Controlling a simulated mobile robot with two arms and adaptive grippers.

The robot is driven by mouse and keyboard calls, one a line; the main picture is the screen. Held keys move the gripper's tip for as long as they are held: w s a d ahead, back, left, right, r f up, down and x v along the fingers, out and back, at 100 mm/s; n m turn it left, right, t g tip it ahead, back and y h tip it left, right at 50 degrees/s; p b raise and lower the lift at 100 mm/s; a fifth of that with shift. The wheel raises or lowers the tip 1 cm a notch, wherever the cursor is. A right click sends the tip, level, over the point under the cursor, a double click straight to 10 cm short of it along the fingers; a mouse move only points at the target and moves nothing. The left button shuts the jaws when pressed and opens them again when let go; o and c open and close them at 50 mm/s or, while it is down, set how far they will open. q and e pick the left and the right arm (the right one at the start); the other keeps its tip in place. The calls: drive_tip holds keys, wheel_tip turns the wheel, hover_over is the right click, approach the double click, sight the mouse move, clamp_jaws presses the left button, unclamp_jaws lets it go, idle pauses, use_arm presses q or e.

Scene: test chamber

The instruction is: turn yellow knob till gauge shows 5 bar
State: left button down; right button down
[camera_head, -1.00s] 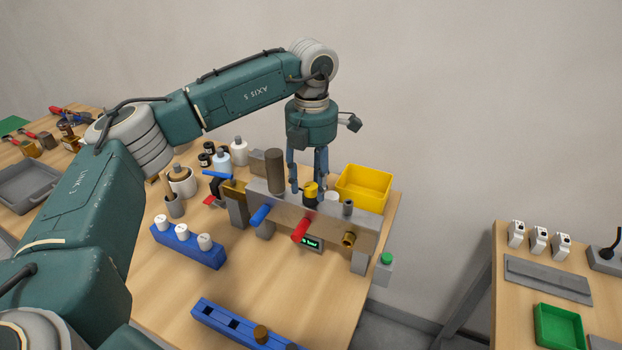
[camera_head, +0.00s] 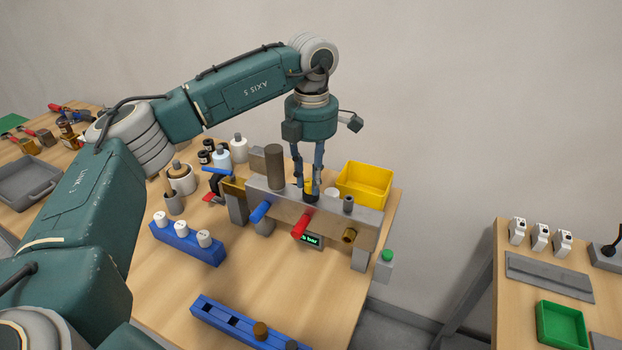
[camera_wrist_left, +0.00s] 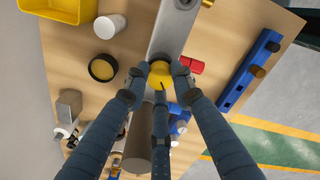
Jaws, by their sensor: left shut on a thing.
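The yellow knob (camera_head: 309,187) sits on a black base on top of the grey metal manifold block (camera_head: 276,209). My left gripper (camera_head: 309,190) points straight down over it, its fingers shut on the knob's sides. In the left wrist view the yellow knob (camera_wrist_left: 160,74) has a dark mark on its top, and the fingertips of the left gripper (camera_wrist_left: 160,77) surround it. A small gauge display (camera_head: 312,241) with green text is on the front of the block; it shows "bar", but its digit is too small to read surely. My right gripper is not in view.
A blue handle (camera_head: 261,211), a red handle (camera_head: 301,226) and a brass fitting (camera_head: 349,236) stick out of the block's front. A brown cylinder (camera_head: 275,167) stands beside my fingers. A yellow bin (camera_head: 364,186) is behind to the right. The front of the table is partly clear.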

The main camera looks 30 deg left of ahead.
use_arm(q)
drive_tip(key=m+b, duration=0.1)
drive_tip(key=m, duration=0.3)
drive_tip(key=shift+m, duration=0.3)
drive_tip(key=m, duration=0.4)
drive_tip(key=shift+m, duration=0.3)
drive_tip(key=m, duration=0.4)
drive_tip(key=shift+w+r+m+b, duration=0.1)
drive_tip(key=shift+m+b, duration=0.2)
drive_tip(key=shift+m, duration=2.2)
drive_tip(key=c, duration=1.5)
unclamp_jaws()
drive_tip(key=shift+o, duration=0.2)
